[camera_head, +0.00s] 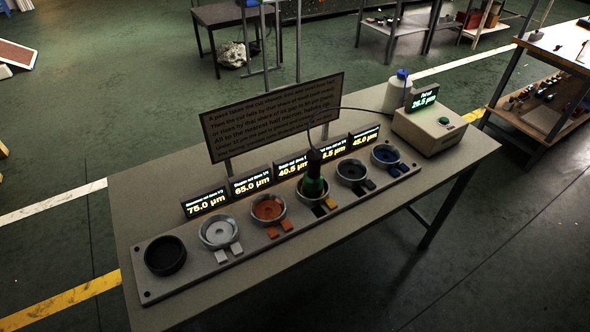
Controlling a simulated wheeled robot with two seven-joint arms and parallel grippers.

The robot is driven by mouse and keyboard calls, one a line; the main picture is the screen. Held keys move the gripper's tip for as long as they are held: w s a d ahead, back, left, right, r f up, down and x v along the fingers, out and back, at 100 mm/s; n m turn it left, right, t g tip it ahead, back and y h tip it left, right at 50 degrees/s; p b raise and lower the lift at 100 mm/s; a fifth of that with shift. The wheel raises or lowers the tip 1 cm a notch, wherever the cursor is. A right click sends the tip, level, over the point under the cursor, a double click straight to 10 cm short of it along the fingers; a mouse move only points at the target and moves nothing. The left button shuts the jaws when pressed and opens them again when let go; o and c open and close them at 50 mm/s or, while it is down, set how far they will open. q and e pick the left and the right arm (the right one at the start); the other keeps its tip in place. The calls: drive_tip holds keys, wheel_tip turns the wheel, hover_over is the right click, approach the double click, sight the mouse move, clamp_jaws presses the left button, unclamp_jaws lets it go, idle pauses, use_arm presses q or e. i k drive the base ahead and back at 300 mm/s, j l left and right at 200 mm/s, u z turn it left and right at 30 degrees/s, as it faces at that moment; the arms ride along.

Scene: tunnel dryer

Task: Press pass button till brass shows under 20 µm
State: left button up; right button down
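A beige box (428,130) with a green button (443,120) stands at the table's right end. The small screen (424,97) on it reads about 26.5 µm. Amber displays along the panel read 75.0 µm (206,203), 65.0 µm (250,181), 40.5 µm (292,165), a partly hidden value ending in 5.5 µm (332,148), and 45.0 µm (364,138). Their small headings are too blurred to tell which is brass. Neither gripper is in view.
The grey panel (200,281) holds several round cups with coloured pads before most of them. A text board (272,117) rises behind. A white bottle with a blue cap (398,93) stands behind the box. The table's front right corner is bare.

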sight(445, 120)
drive_tip(key=i+l+u, duration=0.1)
drive_tip(key=i+l, duration=0.55)
drive_tip(key=l, duration=0.2)
drive_tip(key=i+l+u, duration=0.15)
drive_tip(key=i+l, duration=0.15)
drive_tip(key=l, duration=0.15)
